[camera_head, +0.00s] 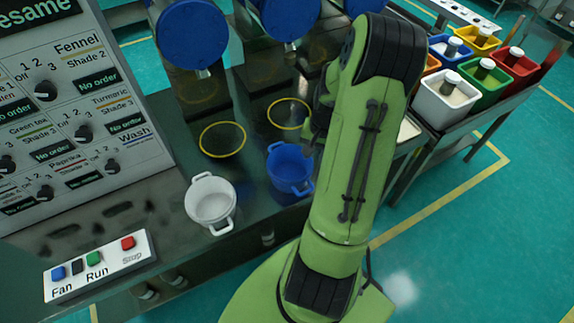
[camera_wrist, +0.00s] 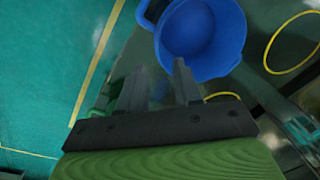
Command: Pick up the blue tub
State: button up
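The blue tub (camera_head: 289,168) stands upright and empty on the dark bench, to the right of a white tub. It has small handles on its sides. It also shows in the wrist view (camera_wrist: 203,38), just beyond the fingertips. My gripper (camera_wrist: 158,80) is open, with a gap between its two fingers and nothing held. The right finger overlaps the tub's lower left edge in the picture. I cannot tell whether it touches. In the head view my green arm hides most of the gripper, just right of the tub.
The white tub (camera_head: 211,203) stands close on the left. Yellow rings (camera_head: 222,139) mark the bench behind, below blue-ended sieve outlets (camera_head: 192,35). A button box (camera_head: 98,265) sits at the front left. A rack of coloured bins (camera_head: 446,99) stands at the right. Open floor lies right of the bench.

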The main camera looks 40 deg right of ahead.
aim_at(311, 165)
jog(key=f, duration=0.4)
jog(key=w+f+b, duration=0.1)
jog(key=f, duration=0.2)
notch_tip(311, 165, down, 6)
jog(key=shift+w+a+r+b, duration=0.1)
jog(key=shift+w+b, duration=0.05)
jog(key=shift+b, duration=0.3)
jog(key=shift+c, duration=0.3)
grip_shut()
